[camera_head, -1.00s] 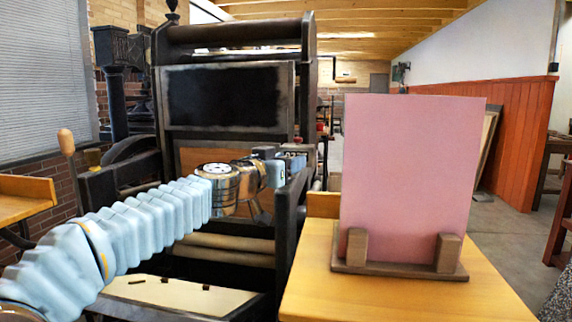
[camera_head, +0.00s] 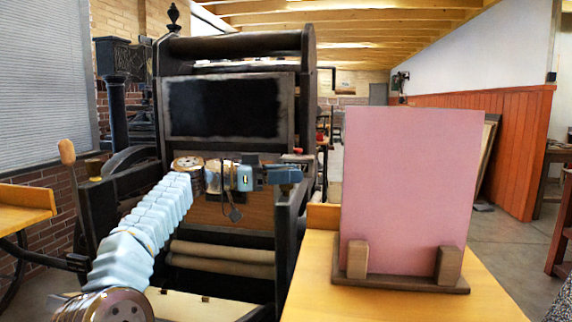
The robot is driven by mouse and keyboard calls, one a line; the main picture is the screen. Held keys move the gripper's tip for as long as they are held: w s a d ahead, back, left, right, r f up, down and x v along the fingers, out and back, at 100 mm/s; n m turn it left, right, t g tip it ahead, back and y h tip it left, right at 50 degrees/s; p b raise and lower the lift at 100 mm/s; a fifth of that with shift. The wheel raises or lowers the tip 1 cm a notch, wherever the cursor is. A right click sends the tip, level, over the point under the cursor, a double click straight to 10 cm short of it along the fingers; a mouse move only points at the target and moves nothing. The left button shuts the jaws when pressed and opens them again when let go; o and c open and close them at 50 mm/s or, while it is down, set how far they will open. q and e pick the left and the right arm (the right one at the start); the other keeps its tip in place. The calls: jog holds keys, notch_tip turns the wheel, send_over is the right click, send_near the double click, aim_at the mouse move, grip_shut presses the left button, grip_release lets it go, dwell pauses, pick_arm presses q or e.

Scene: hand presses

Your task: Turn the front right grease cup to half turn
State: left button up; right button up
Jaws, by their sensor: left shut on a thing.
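The black hand press (camera_head: 285,215) stands ahead. My left arm comes in from the lower left across its front. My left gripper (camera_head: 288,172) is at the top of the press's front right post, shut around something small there. The front right grease cup itself is hidden by the jaws, so its turn angle cannot be read. A brass cup (camera_head: 94,167) shows on the front left post, clear of my arm. My right gripper is not in view.
A pink board (camera_head: 410,190) stands in a wooden holder (camera_head: 400,281) on a yellow wooden table (camera_head: 315,275), close to the right of the press. A wooden-knobbed lever (camera_head: 67,152) rises at the left. A wooden ledge (camera_head: 25,200) is at the far left.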

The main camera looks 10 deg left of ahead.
pick_arm(q)
jog(key=shift+r+m+g+h, duration=0.15)
jog(key=shift+m+g+h, duration=0.2)
jog(key=shift+g, duration=0.35)
jog(key=shift+f+m+g, duration=0.25)
jog(key=shift+g, duration=0.15)
jog(key=o, duration=0.9)
jog(key=shift+a, duration=0.1)
jog(key=shift+o, duration=0.2)
